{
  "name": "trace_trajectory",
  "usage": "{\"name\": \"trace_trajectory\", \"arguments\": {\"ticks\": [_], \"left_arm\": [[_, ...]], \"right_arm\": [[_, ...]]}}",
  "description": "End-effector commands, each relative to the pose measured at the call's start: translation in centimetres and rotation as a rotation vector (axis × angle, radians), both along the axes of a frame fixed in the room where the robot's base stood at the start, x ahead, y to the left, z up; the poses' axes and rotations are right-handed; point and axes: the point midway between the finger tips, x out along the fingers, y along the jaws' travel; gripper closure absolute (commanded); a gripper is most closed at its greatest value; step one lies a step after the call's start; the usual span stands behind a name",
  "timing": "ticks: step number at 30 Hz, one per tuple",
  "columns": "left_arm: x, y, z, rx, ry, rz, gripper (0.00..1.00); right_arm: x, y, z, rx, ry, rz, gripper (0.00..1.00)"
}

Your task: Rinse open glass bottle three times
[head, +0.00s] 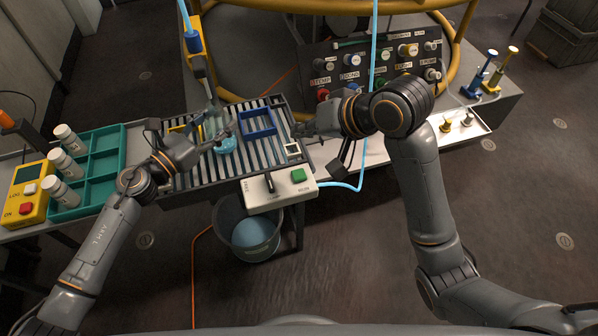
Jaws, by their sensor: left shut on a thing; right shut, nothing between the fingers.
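The clear glass bottle (225,145) is over the slatted rack, with pale blue liquid in its lower part. My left gripper (222,136) is shut on the bottle, and its fingers cover part of it. A yellow and grey nozzle (197,60) on a blue hose hangs just above the bottle's upper end. I cannot tell whether the two touch. My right gripper (297,131) is shut and empty near the right edge of the rack, to the right of the blue frame (257,124).
The slatted drain rack (190,181) has a white control box (262,193) with a green button at its front. A bucket (247,235) stands below. A teal tray (104,157) with white-capped bottles (68,137) and a yellow meter (27,200) are left. A labelled valve panel (350,62) stands behind.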

Motion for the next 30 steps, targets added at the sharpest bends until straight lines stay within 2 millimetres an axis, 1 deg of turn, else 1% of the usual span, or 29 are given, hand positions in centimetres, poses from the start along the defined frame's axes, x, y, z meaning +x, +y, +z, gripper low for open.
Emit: {"name": "trace_trajectory", "arguments": {"ticks": [5, 30], "left_arm": [[-0.6, -0.2, 0.1, -0.001, -0.001, 0.0, 0.84], [-7.1, -2.0, 0.0, -0.001, -0.001, 0.0, 0.84]], "right_arm": [[0.0, 0.0, 0.2, 0.0, 0.0, 0.0, 1.0], [0.0, 0.0, 1.2, 0.0, 0.0, 0.0, 1.0]]}}
